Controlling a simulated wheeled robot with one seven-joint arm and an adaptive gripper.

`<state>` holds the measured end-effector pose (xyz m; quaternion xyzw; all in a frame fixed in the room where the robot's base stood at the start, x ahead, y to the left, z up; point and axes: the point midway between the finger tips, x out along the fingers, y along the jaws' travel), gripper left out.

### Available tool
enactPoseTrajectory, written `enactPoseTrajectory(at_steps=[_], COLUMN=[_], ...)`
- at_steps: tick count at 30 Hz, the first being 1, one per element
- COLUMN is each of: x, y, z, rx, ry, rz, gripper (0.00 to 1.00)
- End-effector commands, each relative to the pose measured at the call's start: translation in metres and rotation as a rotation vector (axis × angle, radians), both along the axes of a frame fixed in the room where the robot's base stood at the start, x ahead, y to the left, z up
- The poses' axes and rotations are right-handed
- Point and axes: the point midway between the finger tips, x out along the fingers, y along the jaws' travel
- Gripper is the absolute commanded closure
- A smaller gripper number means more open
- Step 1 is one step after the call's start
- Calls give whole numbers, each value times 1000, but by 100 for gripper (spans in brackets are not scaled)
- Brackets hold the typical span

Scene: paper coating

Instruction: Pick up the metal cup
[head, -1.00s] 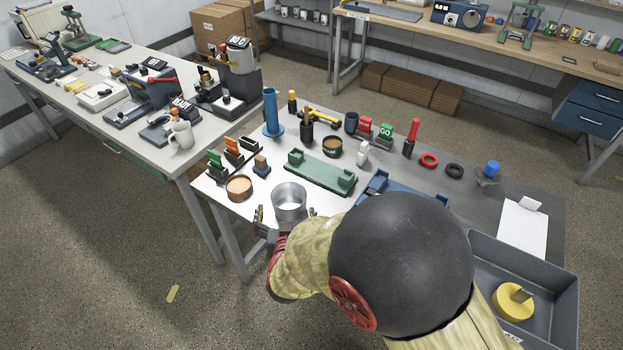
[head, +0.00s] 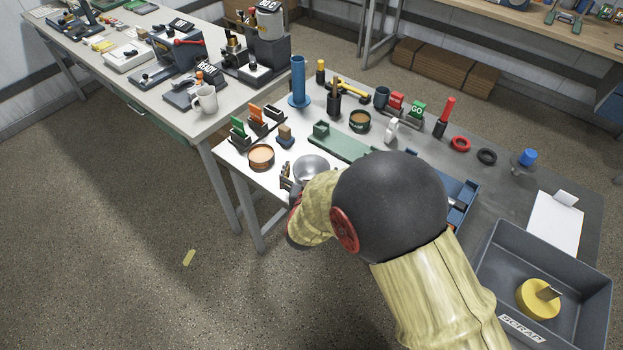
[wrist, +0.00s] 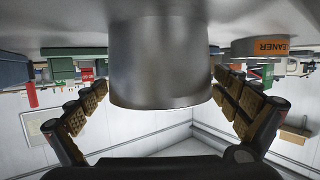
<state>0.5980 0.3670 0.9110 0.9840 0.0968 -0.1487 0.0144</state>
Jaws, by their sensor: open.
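The metal cup (head: 311,168) is a silver cylinder standing near the front edge of the near table, partly hidden by my arm in the head view. In the wrist view the metal cup (wrist: 160,62) fills the upper middle and appears upside down. My gripper (wrist: 165,112) is open, with one padded finger on each side of the cup. I cannot tell whether either finger touches it. In the head view my gripper (head: 288,180) is mostly hidden behind my arm, with one finger showing left of the cup.
A copper-coloured round tin (head: 261,156) stands left of the cup. A green fixture (head: 345,147) lies just behind it, and a blue tray (head: 462,200) is to the right. A grey scrap bin (head: 575,270) stands at the right. A blue post (head: 298,80) rises at the back.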

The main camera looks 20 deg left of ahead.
Motion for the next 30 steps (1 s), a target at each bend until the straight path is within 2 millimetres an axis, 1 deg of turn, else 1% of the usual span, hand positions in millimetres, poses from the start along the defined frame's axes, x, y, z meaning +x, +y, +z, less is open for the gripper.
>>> enactPoseTrajectory(at_steps=[4, 27, 30], x=[0, -1, -1], y=[0, 0, 0], z=[1, 0, 0], rx=[0, -1, -1], ry=[0, 1, 0], rz=[0, 0, 0], gripper=[0, 43, 44])
